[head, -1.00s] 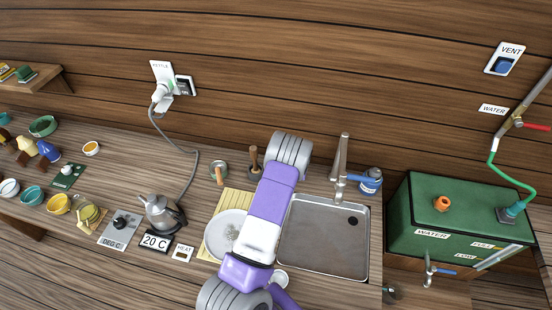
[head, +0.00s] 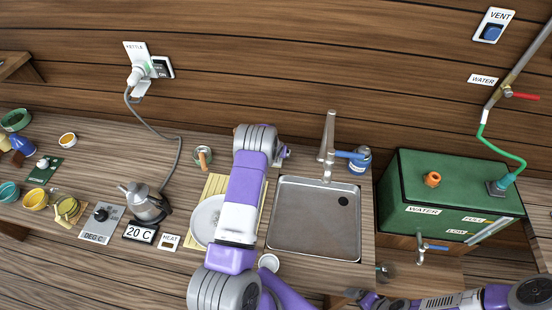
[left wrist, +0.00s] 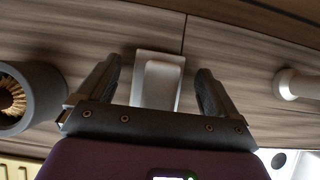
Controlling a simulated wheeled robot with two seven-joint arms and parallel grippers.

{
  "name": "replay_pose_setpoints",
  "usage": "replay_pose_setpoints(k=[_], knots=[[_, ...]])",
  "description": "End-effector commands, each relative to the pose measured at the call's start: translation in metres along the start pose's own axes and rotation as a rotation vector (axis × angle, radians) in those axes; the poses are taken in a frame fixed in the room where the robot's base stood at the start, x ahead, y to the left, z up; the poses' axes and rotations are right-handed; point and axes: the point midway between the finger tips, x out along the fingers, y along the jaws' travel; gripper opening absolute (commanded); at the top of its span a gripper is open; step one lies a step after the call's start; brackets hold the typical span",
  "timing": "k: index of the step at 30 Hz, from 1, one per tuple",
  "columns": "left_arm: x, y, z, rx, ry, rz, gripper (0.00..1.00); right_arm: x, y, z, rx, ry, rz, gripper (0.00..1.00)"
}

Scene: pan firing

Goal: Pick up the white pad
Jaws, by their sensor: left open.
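A pale white, rounded rectangular piece, which looks like the white pad (left wrist: 157,82), lies on the wooden counter in the left wrist view. It sits between and beyond the two dark fingers of my left gripper (left wrist: 156,88), which is open and empty. I cannot tell how far below the fingertips it is. In the head view I cannot make out the pad; my left arm covers that part of the counter beside the sink. My right arm shows along the lower right edge of the head view, its jaws unclear.
A dark round holder with tan bristles (left wrist: 14,98) stands close left of my left gripper. The sink (head: 315,220) and its tap (head: 328,145) are to the right of my left arm. A white plate (head: 206,220), a yellow mat (head: 215,184) and the kettle (head: 148,203) are left.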

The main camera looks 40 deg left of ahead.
Motion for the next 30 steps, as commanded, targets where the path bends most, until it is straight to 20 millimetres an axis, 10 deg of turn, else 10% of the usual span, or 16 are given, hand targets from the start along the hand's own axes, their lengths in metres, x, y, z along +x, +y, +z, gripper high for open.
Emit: replay_pose_setpoints(k=[3, 15, 30], knots=[[-0.001, 0.0, 0.0, 0.0, 0.0, 0.0, 0.94, -0.001, 0.0, 0.0, 0.0, 0.0, 0.0, 0.94], [-0.001, 0.0, 0.0, -0.001, 0.0, 0.0, 0.32, -0.001, 0.0, 0.0, 0.0, 0.0, 0.0, 0.94], [-0.036, 0.0, 0.024, -0.001, -0.004, 0.0, 0.3, -0.022, -0.008, 0.001, 0.0, 0.0, 0.0, 0.94]])
